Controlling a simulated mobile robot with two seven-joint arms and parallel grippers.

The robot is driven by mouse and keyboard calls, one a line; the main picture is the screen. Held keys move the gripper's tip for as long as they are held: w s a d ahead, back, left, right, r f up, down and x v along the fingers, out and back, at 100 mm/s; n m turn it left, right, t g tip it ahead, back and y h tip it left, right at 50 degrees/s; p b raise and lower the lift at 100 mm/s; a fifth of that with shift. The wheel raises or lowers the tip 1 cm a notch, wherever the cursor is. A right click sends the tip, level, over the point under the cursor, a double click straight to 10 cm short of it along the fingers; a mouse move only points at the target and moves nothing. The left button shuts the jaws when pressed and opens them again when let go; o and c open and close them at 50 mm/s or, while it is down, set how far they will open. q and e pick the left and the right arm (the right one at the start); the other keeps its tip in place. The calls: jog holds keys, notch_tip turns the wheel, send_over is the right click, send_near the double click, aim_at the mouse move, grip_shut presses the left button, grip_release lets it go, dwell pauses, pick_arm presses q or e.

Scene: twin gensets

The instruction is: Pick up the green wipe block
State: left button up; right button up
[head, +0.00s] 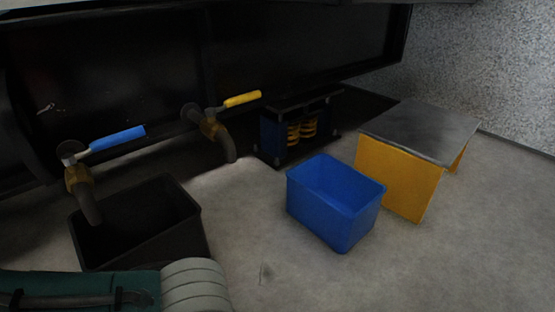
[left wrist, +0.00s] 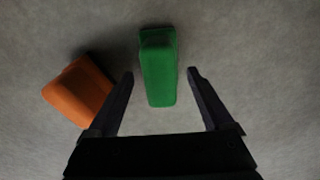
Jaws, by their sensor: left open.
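The green wipe block (left wrist: 159,72) shows in the left wrist view on the grey floor, long side pointing away from the gripper. My left gripper (left wrist: 161,73) is open, with one dark finger on each side of the block's near part. There is a visible gap between each finger and the block in the picture. How high the fingers are above the floor I cannot tell. The head view does not show the green block or either gripper.
An orange block (left wrist: 79,92) lies close outside the left finger. In the head view, a black bin (head: 150,225), a blue bin (head: 325,215) and a yellow stand (head: 395,178) with a grey top are on the floor. Valves with blue (head: 117,138) and yellow (head: 242,99) handles project above.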

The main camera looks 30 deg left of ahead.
pick_arm(q)
jog(key=shift+f, duration=0.35)
jog(key=shift+c, duration=0.3)
grip_shut()
dwell(0.5)
